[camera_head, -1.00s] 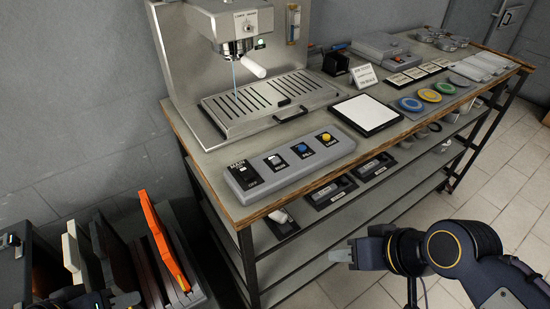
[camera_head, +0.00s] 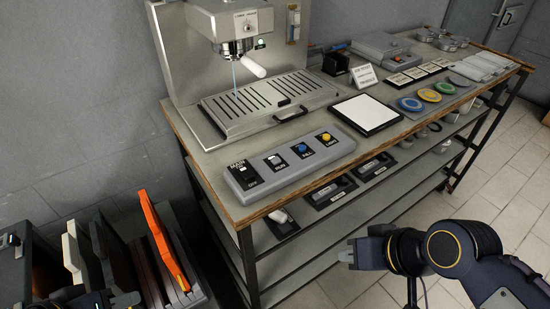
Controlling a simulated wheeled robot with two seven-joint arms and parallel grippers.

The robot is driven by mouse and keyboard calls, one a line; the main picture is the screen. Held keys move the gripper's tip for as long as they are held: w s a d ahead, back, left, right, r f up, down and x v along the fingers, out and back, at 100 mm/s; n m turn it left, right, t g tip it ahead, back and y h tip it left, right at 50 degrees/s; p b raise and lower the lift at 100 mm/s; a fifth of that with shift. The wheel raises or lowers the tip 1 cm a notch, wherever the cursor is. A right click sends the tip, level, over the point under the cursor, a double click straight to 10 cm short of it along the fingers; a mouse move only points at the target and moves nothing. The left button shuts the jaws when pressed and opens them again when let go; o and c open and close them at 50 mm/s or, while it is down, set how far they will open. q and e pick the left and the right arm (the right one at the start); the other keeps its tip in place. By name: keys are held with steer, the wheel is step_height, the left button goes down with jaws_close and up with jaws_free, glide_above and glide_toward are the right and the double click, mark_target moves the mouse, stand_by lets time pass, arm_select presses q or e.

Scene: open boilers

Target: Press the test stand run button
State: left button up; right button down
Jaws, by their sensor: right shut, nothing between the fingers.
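A grey control box (camera_head: 290,163) lies along the front edge of the bench top. It has a black switch marked MAIN (camera_head: 241,172) at its left end. To the right of it come a white button (camera_head: 273,160) with a label that seems to read RUN, a blue button (camera_head: 302,147) and a yellow button (camera_head: 326,137). My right gripper (camera_head: 345,256) is shut and empty, low in front of the bench and apart from the box. My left gripper (camera_head: 128,299) shows only in part at the bottom left, and its fingers cannot be made out clearly.
A steel machine (camera_head: 185,60) with a slotted drip tray (camera_head: 220,112) stands behind the box. A white pad (camera_head: 367,115), a sign (camera_head: 363,75) and coloured discs (camera_head: 430,95) lie to the right. Upright panels, one orange (camera_head: 163,240), stand at lower left. Space above the box is clear.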

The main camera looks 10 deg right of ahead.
mark_target(276, 161)
stand_by(0.8)
